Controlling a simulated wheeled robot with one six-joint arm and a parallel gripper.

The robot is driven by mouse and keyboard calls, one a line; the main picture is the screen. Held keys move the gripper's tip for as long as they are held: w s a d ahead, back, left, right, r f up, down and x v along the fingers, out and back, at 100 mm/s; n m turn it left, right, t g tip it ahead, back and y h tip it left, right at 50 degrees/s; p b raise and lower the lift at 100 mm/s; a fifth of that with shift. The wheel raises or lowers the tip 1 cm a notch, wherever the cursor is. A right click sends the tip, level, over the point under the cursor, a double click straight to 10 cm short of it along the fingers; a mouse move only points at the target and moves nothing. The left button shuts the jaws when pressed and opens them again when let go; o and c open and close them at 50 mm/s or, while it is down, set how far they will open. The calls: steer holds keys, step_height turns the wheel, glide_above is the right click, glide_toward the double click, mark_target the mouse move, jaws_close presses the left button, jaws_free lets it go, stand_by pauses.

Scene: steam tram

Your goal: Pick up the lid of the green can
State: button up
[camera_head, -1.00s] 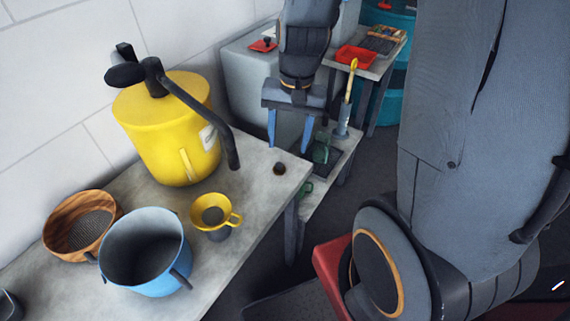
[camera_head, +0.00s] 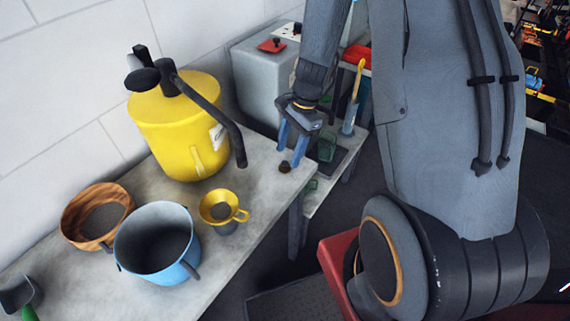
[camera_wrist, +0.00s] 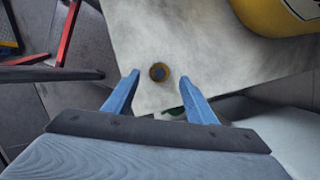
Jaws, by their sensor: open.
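A small round dark piece with a brownish rim (camera_head: 285,167) lies on the grey table near its right end; I cannot tell for sure that it is the lid. It also shows in the wrist view (camera_wrist: 159,72), between and just beyond my fingertips. My gripper (camera_head: 291,150) is open and empty, blue fingers pointing down close above this piece; they also show in the wrist view (camera_wrist: 161,79). A green vessel (camera_head: 327,148), perhaps the green can, stands on the lower surface beyond the table. Its top is hard to make out.
A yellow can with a black spout (camera_head: 180,130) stands on the table left of my gripper. A yellow funnel-like cup (camera_head: 217,207), a blue pot (camera_head: 150,245) and a wooden sieve (camera_head: 90,212) are nearer. A grey cylinder with a yellow stick (camera_head: 349,118) stands beyond.

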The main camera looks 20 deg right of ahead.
mark_target(286, 161)
steer(key=shift+p+x, duration=0.55)
steer(key=shift+x, duration=1.3)
steer(key=c, duration=1)
